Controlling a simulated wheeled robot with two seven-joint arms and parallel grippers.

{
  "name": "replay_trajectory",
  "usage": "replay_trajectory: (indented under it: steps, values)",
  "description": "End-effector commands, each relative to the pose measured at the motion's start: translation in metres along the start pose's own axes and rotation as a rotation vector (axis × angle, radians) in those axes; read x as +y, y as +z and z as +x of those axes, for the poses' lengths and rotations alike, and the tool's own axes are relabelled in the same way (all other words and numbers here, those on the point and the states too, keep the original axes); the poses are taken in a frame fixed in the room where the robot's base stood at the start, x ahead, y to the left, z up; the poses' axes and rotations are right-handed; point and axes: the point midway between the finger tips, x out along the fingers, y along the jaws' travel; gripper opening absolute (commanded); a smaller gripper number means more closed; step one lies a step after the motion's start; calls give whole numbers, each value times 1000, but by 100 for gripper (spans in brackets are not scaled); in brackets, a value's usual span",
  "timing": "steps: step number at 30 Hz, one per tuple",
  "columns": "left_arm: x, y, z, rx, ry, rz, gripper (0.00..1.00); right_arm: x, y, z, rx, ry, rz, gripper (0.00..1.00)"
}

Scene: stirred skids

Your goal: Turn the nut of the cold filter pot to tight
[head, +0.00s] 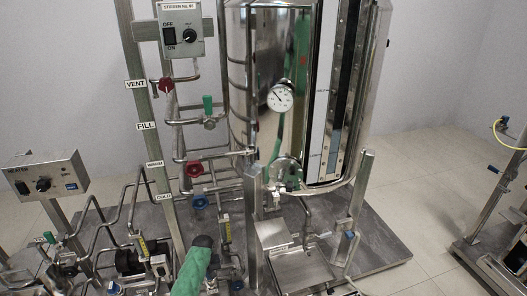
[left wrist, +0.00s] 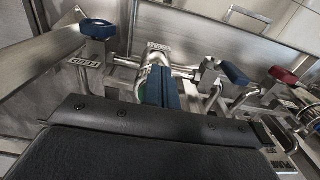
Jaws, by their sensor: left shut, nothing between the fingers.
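My left arm, in a green sleeve, comes up from the bottom of the head view, with the dark end of my left gripper (head: 203,242) among low pipework. In the left wrist view the blue fingers of the left gripper (left wrist: 163,88) lie together, shut and empty, in front of metal pipe fittings. I cannot pick out the cold filter pot or its nut with certainty; the arm hides part of that area in the head view. The COLD label (head: 165,197) is on the upright post, with a blue-handled valve (head: 199,202) beside it. My right gripper is not in view.
A steel tank (head: 262,60) with a dial gauge (head: 280,97) stands behind. A red valve (head: 194,169) is above the blue one. A heater box (head: 45,176) is at left.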

Motion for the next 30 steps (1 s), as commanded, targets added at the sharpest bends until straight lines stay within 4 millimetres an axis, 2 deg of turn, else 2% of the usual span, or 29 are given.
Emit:
replay_trajectory:
  steps: [3,9,30]
  values:
    - [0,0,11,-1,0,0,0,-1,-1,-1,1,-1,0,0]
    - [1,0,21,0,0,0,0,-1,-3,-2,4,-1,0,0]
    - [0,-2,23,0,0,0,0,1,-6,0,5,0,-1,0]
